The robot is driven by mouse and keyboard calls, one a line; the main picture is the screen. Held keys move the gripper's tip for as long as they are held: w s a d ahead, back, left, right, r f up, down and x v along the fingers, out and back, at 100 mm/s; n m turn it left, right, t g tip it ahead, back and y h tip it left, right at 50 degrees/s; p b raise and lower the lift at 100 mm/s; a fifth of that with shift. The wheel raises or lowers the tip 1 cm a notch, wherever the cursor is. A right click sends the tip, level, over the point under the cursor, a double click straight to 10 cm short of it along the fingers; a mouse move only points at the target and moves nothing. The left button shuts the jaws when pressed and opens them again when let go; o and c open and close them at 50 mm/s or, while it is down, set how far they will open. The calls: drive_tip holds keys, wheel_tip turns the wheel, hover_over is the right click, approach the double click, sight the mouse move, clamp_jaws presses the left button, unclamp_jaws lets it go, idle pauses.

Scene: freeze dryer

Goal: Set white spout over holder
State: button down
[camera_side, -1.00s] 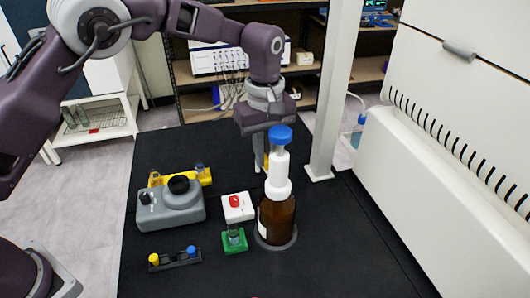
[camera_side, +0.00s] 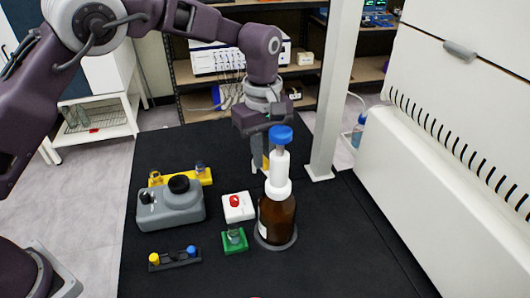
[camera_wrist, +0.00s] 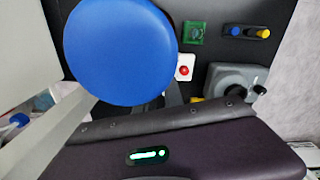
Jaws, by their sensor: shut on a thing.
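The white dispenser top (camera_side: 279,166) stands upright on the brown bottle (camera_side: 277,218) and carries a blue cap (camera_side: 281,135). The blue cap also fills much of the wrist view (camera_wrist: 121,50). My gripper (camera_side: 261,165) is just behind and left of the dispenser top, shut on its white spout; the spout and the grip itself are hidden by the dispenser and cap. A yellow part shows beside the finger. The green holder (camera_side: 235,247) with a small vial sits left of the bottle; it also shows in the wrist view (camera_wrist: 194,32).
A white box with a red button (camera_side: 237,206) is behind the green holder. A grey mixer (camera_side: 170,208), a yellow rack (camera_side: 205,179) and a black rack (camera_side: 175,262) stand further left. A white post (camera_side: 326,130) and a large white machine (camera_side: 430,220) are to the right.

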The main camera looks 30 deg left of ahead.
drive_tip(key=s+d+n, duration=0.1)
drive_tip(key=s+n, duration=0.6)
drive_tip(key=n, duration=0.8)
drive_tip(key=shift+s, duration=0.25)
idle(0.4)
drive_tip(key=c, duration=1.4)
unclamp_jaws()
drive_tip(key=shift+c, duration=0.2)
drive_tip(key=shift+r, duration=0.1)
